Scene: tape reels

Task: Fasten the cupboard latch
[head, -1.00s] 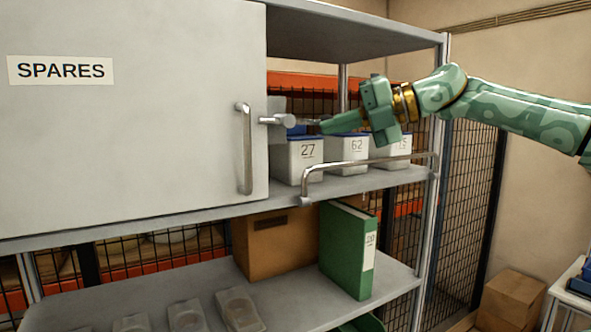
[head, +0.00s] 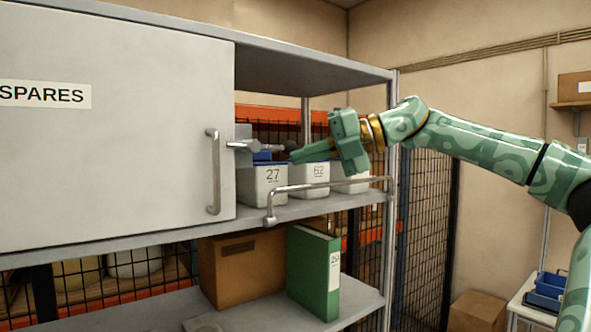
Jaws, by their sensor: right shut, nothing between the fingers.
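The grey cupboard door (head: 110,180) has a "SPARES" label (head: 42,94) and an upright bar handle (head: 214,172) near its right edge. The metal latch (head: 241,146) sits at that edge. Its lever lies about level and points right. My right gripper (head: 291,156) is shut and empty, just right of the lever's end and pointing left at it. Whether the fingertips touch the lever is unclear, as a dark knob-like end lies close to them. My left gripper is not in view.
Numbered bins, 27 (head: 262,186) and 62 (head: 309,180), stand on the shelf below the gripper. A metal rail (head: 330,185) runs along the shelf front. A green binder (head: 313,272) and a cardboard box (head: 240,268) stand on the shelf below.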

